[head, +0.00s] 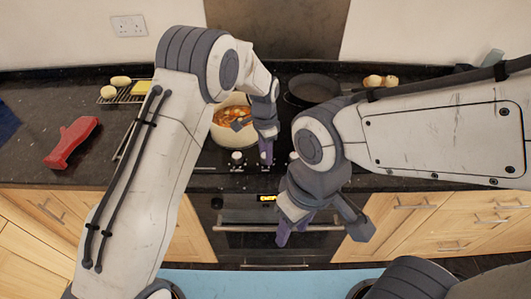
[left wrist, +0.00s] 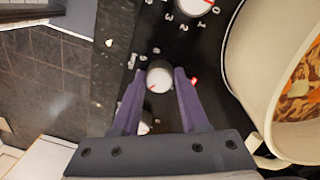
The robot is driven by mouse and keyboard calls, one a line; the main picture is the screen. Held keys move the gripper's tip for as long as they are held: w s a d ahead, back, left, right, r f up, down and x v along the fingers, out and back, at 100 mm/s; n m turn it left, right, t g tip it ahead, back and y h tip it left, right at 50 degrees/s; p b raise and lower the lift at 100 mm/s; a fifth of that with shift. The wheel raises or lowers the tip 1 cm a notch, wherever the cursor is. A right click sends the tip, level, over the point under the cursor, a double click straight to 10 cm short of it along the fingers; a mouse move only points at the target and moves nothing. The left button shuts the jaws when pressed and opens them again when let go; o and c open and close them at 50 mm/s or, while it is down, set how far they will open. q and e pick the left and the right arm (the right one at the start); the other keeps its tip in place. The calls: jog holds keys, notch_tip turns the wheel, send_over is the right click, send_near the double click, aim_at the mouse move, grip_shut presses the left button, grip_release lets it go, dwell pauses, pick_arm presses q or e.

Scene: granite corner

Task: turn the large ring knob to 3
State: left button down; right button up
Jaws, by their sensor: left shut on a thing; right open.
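A round white knob (left wrist: 158,75) with a small red mark sits on the black hob between the purple fingers of my left gripper (left wrist: 159,80). The fingers are shut on its sides. Its printed scale is partly covered, so I cannot read its setting. Another white knob (left wrist: 196,4), cut off at the top edge, has 0, 2 and 3 printed around it. I cannot tell which knob is the large ring one. In the head view my left gripper (head: 266,152) reaches down to the knob row and hides the held knob. My right gripper (head: 294,229) is open and empty before the oven.
A cream pot of food (head: 229,109) stands close behind the knobs; its wall (left wrist: 248,75) is right of the fingers. A dark pan (head: 314,88) is at the back. A red object (head: 72,141) and a rack (head: 125,97) lie on the left counter.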

pick_arm(q)
jog(key=shift+w+r, duration=0.1)
jog(key=shift+c, duration=2.1)
grip_release()
notch_tip(320, 180, up, 10)
jog(key=b, duration=0.2)
jog(key=shift+w+r, duration=0.15)
jog(key=shift+r, duration=0.05)
jog(key=shift+a, duration=0.1)
